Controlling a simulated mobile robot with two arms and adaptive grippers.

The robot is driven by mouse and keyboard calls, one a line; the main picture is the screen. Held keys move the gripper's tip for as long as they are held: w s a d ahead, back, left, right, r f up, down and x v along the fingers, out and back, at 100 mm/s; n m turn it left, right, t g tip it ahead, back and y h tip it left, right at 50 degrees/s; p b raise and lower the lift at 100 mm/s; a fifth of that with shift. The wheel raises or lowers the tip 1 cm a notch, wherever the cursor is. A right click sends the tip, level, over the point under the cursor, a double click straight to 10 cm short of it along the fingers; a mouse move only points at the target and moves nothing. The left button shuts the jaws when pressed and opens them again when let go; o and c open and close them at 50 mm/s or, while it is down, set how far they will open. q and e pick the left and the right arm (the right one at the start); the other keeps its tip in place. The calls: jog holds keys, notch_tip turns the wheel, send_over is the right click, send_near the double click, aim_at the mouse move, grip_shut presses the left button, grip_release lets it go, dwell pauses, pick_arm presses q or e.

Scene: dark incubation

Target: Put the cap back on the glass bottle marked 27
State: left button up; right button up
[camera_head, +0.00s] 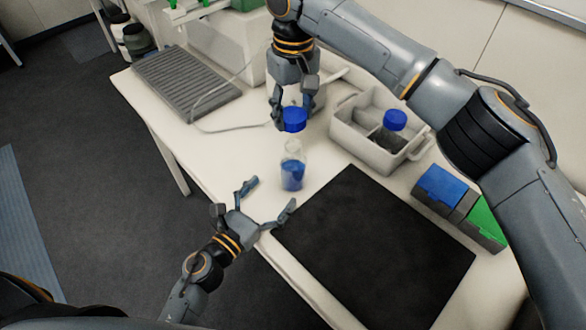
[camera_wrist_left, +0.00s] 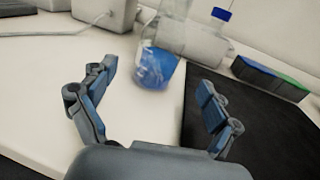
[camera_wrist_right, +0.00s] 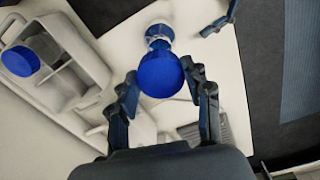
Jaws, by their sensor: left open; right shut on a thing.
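A clear glass bottle (camera_head: 292,170) with blue liquid stands open and upright on the white table, left of the black mat. It also shows in the left wrist view (camera_wrist_left: 157,65); I cannot read a number on it. My right gripper (camera_head: 294,108) is shut on a blue cap (camera_head: 294,119) and holds it above the bottle's mouth, apart from it. In the right wrist view the cap (camera_wrist_right: 161,74) sits between the fingertips, with the bottle beyond it. My left gripper (camera_head: 264,200) is open and empty at the table's front edge, its fingers pointing toward the bottle.
A white caddy (camera_head: 350,128) with a blue-capped bottle (camera_head: 395,120) stands right of the bottle. The black mat (camera_head: 375,255) lies at the front, with blue (camera_head: 441,188) and green (camera_head: 487,220) lidded boxes beside it. A grey ribbed plate (camera_head: 185,80) and a cable are at the left.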

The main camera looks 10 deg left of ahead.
aim_at(293, 168)
pick_arm(q)
jog(key=x, duration=0.8)
jog(key=shift+w+d, duration=0.15)
jog(key=shift+w, duration=0.25)
jog(key=c, duration=1.8)
pick_arm(e)
jog(key=shift+f, duration=2.5)
